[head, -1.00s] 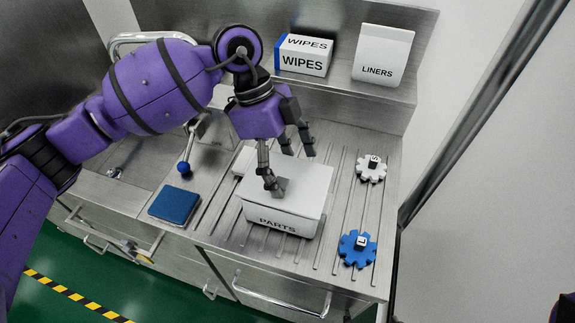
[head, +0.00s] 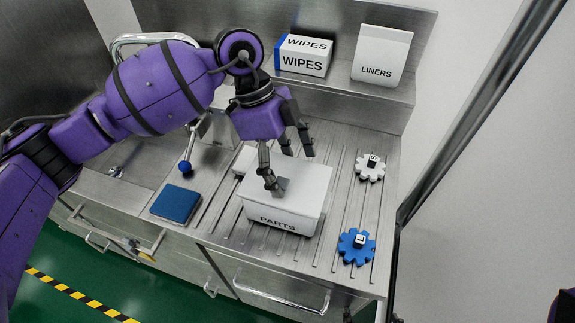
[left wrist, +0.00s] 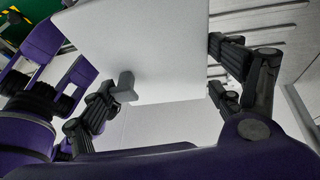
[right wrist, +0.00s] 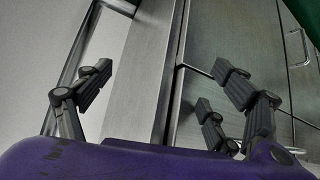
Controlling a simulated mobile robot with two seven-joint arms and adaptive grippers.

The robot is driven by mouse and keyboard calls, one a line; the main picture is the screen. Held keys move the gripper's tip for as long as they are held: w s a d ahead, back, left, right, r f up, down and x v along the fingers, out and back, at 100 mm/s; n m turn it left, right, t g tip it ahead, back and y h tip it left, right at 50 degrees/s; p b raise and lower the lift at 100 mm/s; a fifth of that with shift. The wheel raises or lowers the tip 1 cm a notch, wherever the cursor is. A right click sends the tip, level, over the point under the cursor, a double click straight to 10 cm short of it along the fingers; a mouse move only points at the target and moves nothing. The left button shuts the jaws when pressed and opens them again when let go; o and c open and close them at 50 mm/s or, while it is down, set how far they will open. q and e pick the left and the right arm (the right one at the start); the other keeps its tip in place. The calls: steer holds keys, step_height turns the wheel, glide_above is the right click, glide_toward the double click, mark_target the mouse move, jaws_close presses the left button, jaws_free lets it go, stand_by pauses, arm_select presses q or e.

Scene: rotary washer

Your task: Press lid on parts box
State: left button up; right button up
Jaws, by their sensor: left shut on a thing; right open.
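The white parts box (head: 277,221), marked PARTS, stands on the ribbed steel counter. Its flat white lid (head: 310,178) lies over the top and shows large in the left wrist view (left wrist: 150,45). I cannot tell whether the lid is fully seated. A grey tab (head: 282,186) sits on the lid by one finger and also shows in the left wrist view (left wrist: 124,88). My left gripper (head: 285,165) is over the box and shut on the lid, with one finger against the tab. My right gripper (right wrist: 158,88) is open and empty, away from the counter.
A blue gear (head: 356,247) and a white gear (head: 370,167) lie right of the box. A blue pad (head: 176,204) and a blue-knobbed lever (head: 185,167) are left. A wipes box (head: 303,56) and a liners box (head: 381,55) stand on the rear ledge.

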arm_select(q)
steer(key=shift+f+p, duration=0.25)
steer(key=shift+p, duration=0.05)
arm_select(e)
steer(key=shift+w+r, duration=0.2)
steer(key=shift+r, duration=0.15)
stand_by(0.7)
arm_select(q)
steer(key=o, duration=1.1)
